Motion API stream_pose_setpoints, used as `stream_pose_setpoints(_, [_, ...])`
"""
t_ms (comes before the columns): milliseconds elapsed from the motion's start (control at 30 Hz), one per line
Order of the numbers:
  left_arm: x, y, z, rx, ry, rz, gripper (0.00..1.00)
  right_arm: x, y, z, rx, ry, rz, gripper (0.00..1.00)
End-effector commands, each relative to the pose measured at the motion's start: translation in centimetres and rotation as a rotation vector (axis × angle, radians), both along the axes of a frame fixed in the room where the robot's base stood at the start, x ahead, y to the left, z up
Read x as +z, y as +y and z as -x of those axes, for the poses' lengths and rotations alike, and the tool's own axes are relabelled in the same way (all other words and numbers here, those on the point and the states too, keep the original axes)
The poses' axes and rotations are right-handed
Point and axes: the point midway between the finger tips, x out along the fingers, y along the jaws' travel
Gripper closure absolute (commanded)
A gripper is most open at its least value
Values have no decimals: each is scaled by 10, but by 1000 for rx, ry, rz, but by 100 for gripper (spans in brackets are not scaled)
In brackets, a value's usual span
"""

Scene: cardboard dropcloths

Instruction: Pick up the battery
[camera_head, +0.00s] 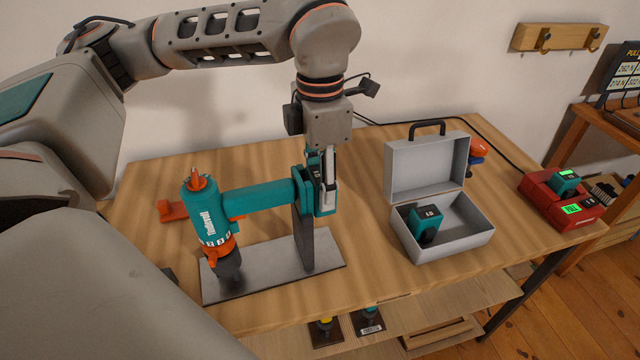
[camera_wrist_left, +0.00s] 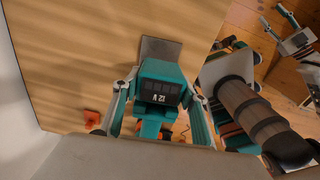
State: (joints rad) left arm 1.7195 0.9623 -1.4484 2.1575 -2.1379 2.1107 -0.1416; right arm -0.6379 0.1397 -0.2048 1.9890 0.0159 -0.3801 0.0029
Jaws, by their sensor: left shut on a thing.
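A teal and dark battery (camera_head: 324,207) sits at the end of the handle of a teal drill (camera_head: 258,200). The drill is held nose down on a grey stand plate (camera_head: 270,268). My left gripper (camera_head: 327,190) comes down from above and is shut on this battery. In the left wrist view the battery (camera_wrist_left: 160,72) lies between the two fingers, its dark label toward the camera. Whether it is still joined to the handle is hard to tell. My right gripper (camera_wrist_left: 272,14) shows only in the left wrist view, far from the drill, fingers apart and empty.
An open grey case (camera_head: 455,240) holds another teal battery (camera_head: 425,224). A red charger (camera_head: 560,208) with green displays bears a teal battery (camera_head: 565,183) near the table's right edge. An orange-red object (camera_head: 173,210) lies behind the drill. The table (camera_head: 365,215) is bare between stand and case.

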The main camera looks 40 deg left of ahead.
Motion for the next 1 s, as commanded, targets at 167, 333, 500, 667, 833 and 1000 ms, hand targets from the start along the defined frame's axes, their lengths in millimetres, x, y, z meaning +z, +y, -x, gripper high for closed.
stream_pose_setpoints(167, [14, 0, -1, 1, -6, 1, 83, 1, 0, 0, 1, 1, 0, 60])
stream_pose_setpoints(333, [38, 0, -1, 1, -7, 1, 83, 5, 1, -1, 0, -3, -4, 60])
stream_pose_setpoints(500, [69, 0, -1, 2, -7, 0, 83, 9, 3, 0, -1, -4, -11, 60])
stream_pose_setpoints(667, [100, 0, -1, 1, -8, 1, 83, 12, 4, 1, -1, -1, -15, 60])
stream_pose_setpoints(833, [134, 0, -1, 2, -8, 1, 83, 16, 5, 2, -1, 0, -19, 60])
stream_pose_setpoints(1000, [165, 0, 0, 2, -6, 1, 83, 19, 5, 3, -1, 3, -20, 60])
